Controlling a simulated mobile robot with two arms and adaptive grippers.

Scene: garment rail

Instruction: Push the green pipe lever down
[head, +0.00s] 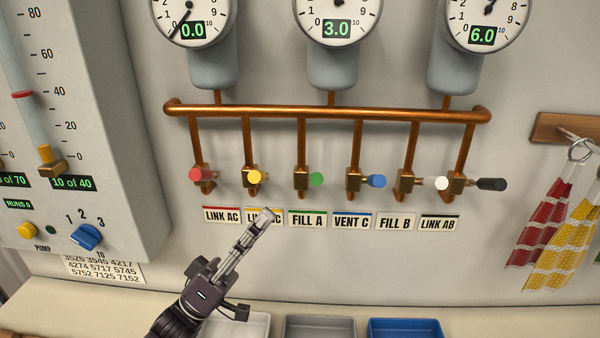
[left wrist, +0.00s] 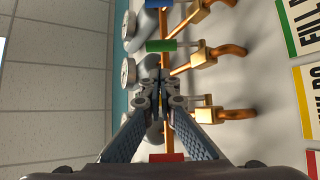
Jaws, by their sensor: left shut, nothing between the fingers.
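The green pipe lever (head: 317,179) sticks out from a brass valve under the copper pipe, above the FILL A label (head: 306,220). In the left wrist view, which is turned sideways, the green handle (left wrist: 161,46) lies just beyond my fingertips. My left gripper (head: 267,213) is shut and empty. In the head view its tips are below and left of the green handle, over the second label. No contact with the lever shows. My right gripper is in neither view.
Red (head: 201,174) and yellow (head: 259,177) levers sit left of the green one; blue (head: 375,181), white (head: 441,183) and black (head: 491,184) ones sit right. The copper pipe (head: 330,112) runs above. Trays, including a blue one (head: 405,328), stand below. Cloths (head: 567,235) hang at right.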

